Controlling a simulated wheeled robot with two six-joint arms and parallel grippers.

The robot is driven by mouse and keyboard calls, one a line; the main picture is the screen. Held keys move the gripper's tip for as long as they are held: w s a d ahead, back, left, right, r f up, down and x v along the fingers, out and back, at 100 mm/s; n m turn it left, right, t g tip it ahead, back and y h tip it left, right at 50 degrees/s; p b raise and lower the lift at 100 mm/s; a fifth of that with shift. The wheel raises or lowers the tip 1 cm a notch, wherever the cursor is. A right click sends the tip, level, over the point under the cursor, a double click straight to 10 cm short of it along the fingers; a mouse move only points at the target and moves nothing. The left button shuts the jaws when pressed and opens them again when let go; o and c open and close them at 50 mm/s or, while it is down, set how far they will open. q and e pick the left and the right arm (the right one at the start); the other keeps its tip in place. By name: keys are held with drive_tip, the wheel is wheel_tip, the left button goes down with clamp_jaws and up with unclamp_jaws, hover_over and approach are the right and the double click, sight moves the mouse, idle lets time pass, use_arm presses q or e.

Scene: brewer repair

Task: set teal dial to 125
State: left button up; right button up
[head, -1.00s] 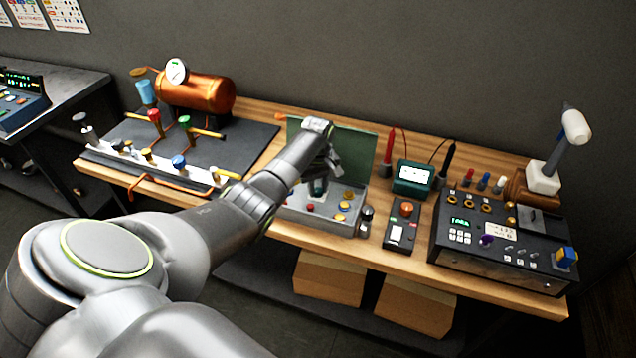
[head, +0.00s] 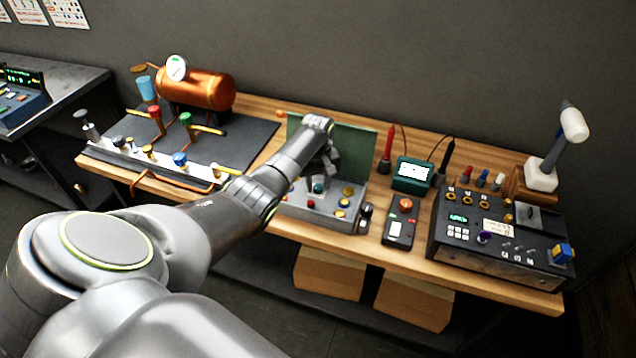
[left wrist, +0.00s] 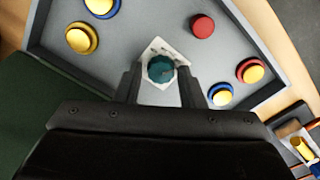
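The teal dial (left wrist: 161,69) sits on a pale diamond-shaped plate in a grey tray-like panel (left wrist: 130,30). It also shows in the head view (head: 319,187), just below my left gripper (head: 324,172). In the left wrist view my left gripper (left wrist: 159,74) is open, with one dark finger on each side of the dial. A gap shows between the dial and each finger, and I cannot tell whether the fingertips reach down to its height. No scale or reading for the dial is legible. My right gripper is not in view.
Blue-ringed, red-ringed and plain buttons surround the dial, including a red button (left wrist: 203,26) close by. A green board (head: 350,145) stands behind the panel. A teal meter (head: 412,174) and a dark control box (head: 497,240) stand to the right; a copper tank (head: 207,92) stands to the left.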

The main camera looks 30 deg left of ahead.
use_arm(q)
drive_tip(key=shift+o, duration=0.9)
wheel_tip(320, 180, up, 13)
drive_tip(key=b, duration=0.3)
wheel_tip(320, 180, up, 4)
drive_tip(key=p, duration=0.3)
hover_over(318, 186)
drive_tip(key=shift+s+r, duration=0.1)
drive_tip(key=shift+r, duration=0.1)
drive_tip(key=shift+d, duration=0.1)
